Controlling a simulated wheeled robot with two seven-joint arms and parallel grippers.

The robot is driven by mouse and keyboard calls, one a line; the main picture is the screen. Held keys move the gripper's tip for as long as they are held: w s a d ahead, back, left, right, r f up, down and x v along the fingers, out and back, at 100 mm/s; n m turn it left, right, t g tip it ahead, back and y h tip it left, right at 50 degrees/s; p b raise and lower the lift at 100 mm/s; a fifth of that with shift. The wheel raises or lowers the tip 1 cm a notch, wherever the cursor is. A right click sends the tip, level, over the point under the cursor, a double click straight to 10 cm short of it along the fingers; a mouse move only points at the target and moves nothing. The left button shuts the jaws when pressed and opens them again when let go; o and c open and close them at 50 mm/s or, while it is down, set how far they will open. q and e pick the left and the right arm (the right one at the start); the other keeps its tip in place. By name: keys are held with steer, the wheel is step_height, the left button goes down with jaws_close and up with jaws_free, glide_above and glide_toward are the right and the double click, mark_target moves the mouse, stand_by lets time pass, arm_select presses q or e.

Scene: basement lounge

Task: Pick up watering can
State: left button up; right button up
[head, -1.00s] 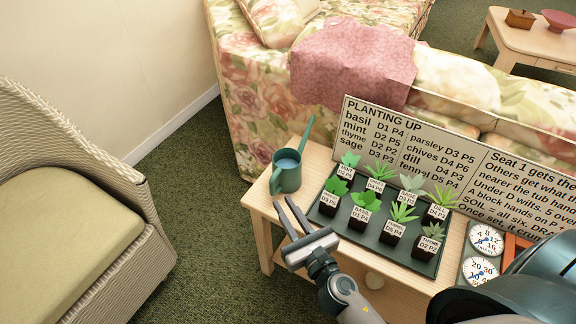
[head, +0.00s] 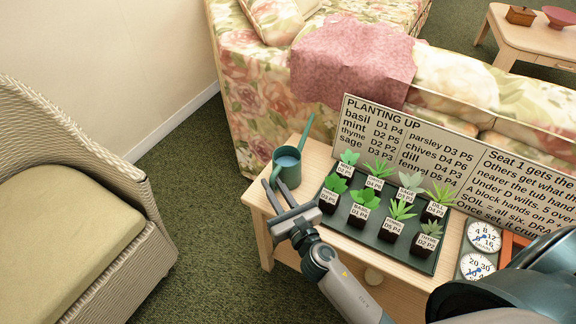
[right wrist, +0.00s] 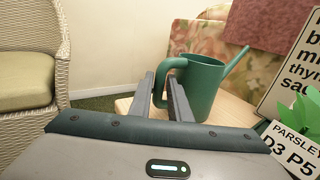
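The green watering can (head: 289,170) stands upright on the left end of the light wooden table (head: 262,199), its spout pointing up and away. In the right wrist view the can (right wrist: 203,88) is just ahead, with its loop handle (right wrist: 160,84) toward me. My right gripper (head: 273,183) is open at the can's near side; its fingertips (right wrist: 161,84) flank the handle in the right wrist view. I cannot tell whether either finger touches it. My left gripper is not in view.
A dark tray (head: 329,220) of labelled plants stands right of the can. Behind it leans a printed board (head: 413,137). Two dials (head: 484,237) lie at the right. A wicker chair (head: 120,170) is at left and a floral sofa (head: 245,105) behind. Carpet lies open between chair and table.

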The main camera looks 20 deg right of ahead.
steer(key=shift+w+a+f, duration=0.1)
steer(key=shift+w+a, duration=0.05)
steer(key=shift+w, duration=1)
steer(key=shift+w+a+f, duration=0.1)
steer(key=shift+w+a, duration=0.05)
steer(key=shift+w, duration=0.95)
steer(key=shift+c, duration=0.7)
jaws_close()
